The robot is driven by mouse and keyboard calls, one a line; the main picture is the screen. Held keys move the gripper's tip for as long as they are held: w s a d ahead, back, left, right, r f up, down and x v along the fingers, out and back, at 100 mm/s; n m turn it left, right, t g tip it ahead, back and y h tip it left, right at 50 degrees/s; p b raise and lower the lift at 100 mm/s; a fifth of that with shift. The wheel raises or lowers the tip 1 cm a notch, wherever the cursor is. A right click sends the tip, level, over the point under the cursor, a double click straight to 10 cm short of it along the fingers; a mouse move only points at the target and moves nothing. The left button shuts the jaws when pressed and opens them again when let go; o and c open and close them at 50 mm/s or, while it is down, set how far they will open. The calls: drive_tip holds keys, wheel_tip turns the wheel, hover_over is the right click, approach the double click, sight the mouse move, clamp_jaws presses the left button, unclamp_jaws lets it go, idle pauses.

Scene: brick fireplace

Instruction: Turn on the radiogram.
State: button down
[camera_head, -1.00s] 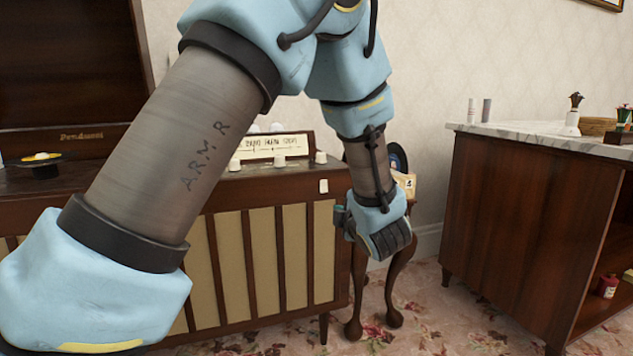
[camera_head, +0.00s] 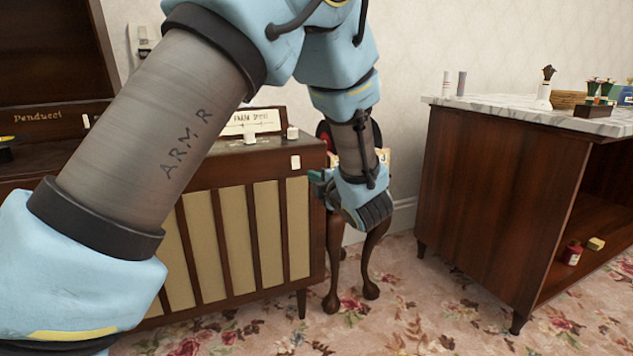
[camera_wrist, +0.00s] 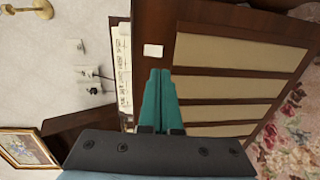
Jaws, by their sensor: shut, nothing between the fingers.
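The radiogram (camera_head: 232,200) is a dark wood cabinet with cream slatted panels, partly hidden behind my arm. Its lettered dial panel (camera_head: 252,120) with pale knobs is on top, and a small white switch (camera_head: 295,162) is at the upper right of its front. In the wrist view the radiogram (camera_wrist: 240,50) appears turned sideways, with the white switch (camera_wrist: 153,51) just beyond my fingertips. My gripper (camera_wrist: 160,72) has teal fingers, shut and empty, pointing toward the cabinet. In the head view my gripper (camera_head: 318,185) is by the cabinet's right end, mostly hidden by my wrist.
A thin-legged small table (camera_head: 335,265) stands right of the radiogram, behind my wrist. A marble-topped cabinet (camera_head: 490,190) with small items stands at the right. Floral carpet (camera_head: 420,310) lies open between them. A wall socket with a plug (camera_wrist: 90,73) shows in the wrist view.

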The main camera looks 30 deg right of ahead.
sight(296, 168)
drive_tip(key=w, duration=0.3)
drive_tip(key=w+b, duration=0.1)
drive_tip(key=w, duration=0.2)
drive_tip(key=w+d+f, duration=0.1)
drive_tip(key=w, duration=0.2)
drive_tip(key=shift+w+d+f+b, duration=0.1)
drive_tip(key=shift+w+b, duration=0.25)
drive_tip(key=shift+b, duration=0.05)
drive_tip(key=shift+f, duration=0.1)
drive_tip(key=shift+w+f+t+b, duration=0.25)
drive_tip(key=shift+f+t+b, duration=0.05)
drive_tip(key=shift+b, duration=0.75)
drive_tip(key=shift+r+p, duration=0.35)
drive_tip(key=shift+p, duration=0.05)
